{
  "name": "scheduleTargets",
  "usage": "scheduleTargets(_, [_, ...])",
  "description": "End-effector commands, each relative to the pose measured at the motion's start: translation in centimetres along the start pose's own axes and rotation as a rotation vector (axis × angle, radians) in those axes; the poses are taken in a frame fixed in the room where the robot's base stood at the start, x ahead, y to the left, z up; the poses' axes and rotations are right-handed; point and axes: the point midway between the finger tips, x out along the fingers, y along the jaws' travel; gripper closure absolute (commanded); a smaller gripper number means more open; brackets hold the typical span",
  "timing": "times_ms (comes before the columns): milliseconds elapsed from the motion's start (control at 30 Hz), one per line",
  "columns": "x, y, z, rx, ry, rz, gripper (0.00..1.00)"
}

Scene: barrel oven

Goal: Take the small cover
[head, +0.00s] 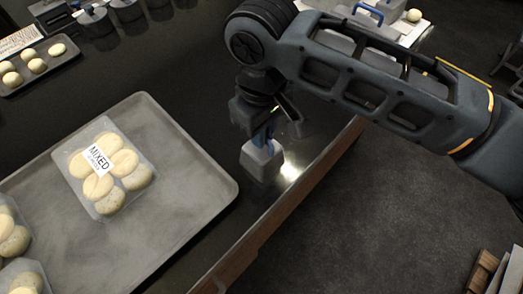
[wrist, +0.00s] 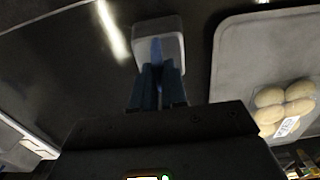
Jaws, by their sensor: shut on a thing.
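The small cover (head: 262,162) is a light grey, box-like piece with a blue handle on top. It is at the right edge of the dark counter in the head view, and it also shows at the top of the wrist view (wrist: 172,45). My gripper (head: 264,134) is above it, pointing down, with its fingers shut on the blue handle. In the wrist view my gripper (wrist: 158,78) has its blue-grey fingers together at the handle. I cannot tell whether the cover rests on the counter or hangs just above it.
A grey tray (head: 190,205) to the left holds a clear pack of pale dough balls labelled MIXED (head: 98,160), with more packs at its lower left. A smaller tray (head: 62,68) of dough balls and several grey lidded containers (head: 96,20) stand at the back. The counter's wooden edge (head: 290,205) runs close by.

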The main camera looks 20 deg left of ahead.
Motion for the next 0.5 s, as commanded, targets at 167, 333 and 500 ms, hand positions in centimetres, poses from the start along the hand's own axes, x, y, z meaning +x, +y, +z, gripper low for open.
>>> scheduleTargets(167, [0.0,0.0,0.0,0.000,0.000,0.000,1.00])
scheduleTargets(333, [-0.2,0.0,0.0,0.000,0.000,0.000,1.00])
scheduleTargets(500, [-1.7,0.0,0.0,0.000,0.000,-0.001,1.00])
